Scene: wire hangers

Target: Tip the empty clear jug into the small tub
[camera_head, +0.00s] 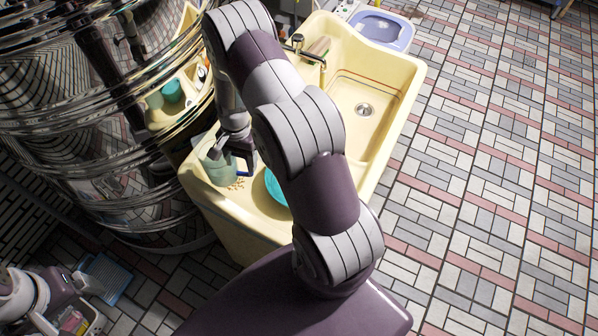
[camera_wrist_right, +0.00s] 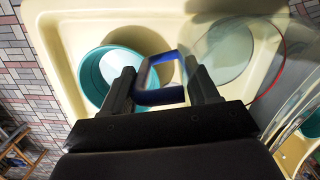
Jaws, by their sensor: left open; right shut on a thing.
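The clear jug (camera_head: 216,170) is over the near left part of the cream sink unit (camera_head: 225,205). Its clear body (camera_wrist_right: 232,48) and blue handle (camera_wrist_right: 160,97) show in the right wrist view. My right gripper (camera_head: 236,140) is shut on the handle, with the body beyond the fingers (camera_wrist_right: 160,88). I cannot tell whether the jug touches the surface. The small teal tub (camera_head: 272,188) is right of the jug, partly behind my right arm; its open inside (camera_wrist_right: 103,72) shows in the wrist view. My left gripper (camera_head: 75,320) is open, low at the left, far from both.
Small brown bits (camera_head: 238,184) lie beside the jug. A shiny metal drum (camera_head: 100,130) stands close on the left. The tiled floor (camera_head: 500,180) is open on the right.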

